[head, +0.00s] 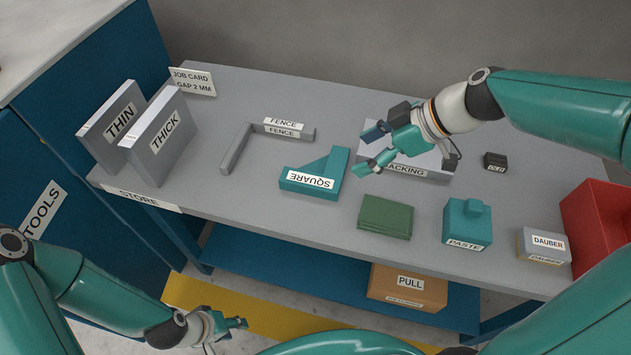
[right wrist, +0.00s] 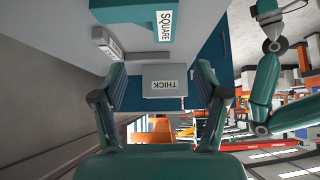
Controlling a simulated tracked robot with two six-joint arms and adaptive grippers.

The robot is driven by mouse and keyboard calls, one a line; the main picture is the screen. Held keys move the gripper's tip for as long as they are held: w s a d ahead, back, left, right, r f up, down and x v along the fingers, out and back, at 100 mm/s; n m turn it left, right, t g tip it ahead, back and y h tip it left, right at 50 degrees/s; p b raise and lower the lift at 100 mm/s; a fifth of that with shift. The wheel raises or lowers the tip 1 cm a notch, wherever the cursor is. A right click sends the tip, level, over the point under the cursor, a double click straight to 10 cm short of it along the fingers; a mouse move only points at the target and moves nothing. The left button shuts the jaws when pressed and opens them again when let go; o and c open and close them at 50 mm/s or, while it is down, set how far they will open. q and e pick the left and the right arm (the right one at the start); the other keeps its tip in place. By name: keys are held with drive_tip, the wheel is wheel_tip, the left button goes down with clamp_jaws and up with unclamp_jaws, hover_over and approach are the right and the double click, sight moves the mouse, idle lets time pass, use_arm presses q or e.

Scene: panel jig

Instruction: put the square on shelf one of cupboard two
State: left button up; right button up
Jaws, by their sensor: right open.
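The square (head: 315,176) is a teal right-angled piece labelled SQUARE, lying on the grey bench near its middle. It also shows at the top of the right wrist view (right wrist: 130,13). My right gripper (head: 364,153) is open and empty, just right of the square and apart from it, above the bench. In the right wrist view its open fingers (right wrist: 160,80) frame the distant THICK block. My left gripper (head: 236,323) is low in front of the bench, away from the square; its jaws are too small to judge. No shelf or cupboard marked with a number is readable.
THIN (head: 113,128) and THICK (head: 158,137) blocks stand at the left, near the TOOLS cupboard (head: 60,190). An L-shaped fence (head: 235,150) lies behind the square. A packing block (head: 425,166), green pad (head: 385,217), paste pot (head: 467,222), dauber box (head: 542,245) and red bin (head: 598,215) crowd the right.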

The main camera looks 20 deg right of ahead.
approach(311, 179)
drive_tip(key=x, duration=0.4)
drive_tip(key=shift+w+a+f, duration=0.1)
drive_tip(key=shift+w+f, duration=0.2)
drive_tip(key=shift+x, duration=2.8)
drive_tip(key=shift+s+a, duration=0.1)
drive_tip(key=shift+s, duration=0.05)
drive_tip(key=shift+c, duration=0.3)
clamp_jaws()
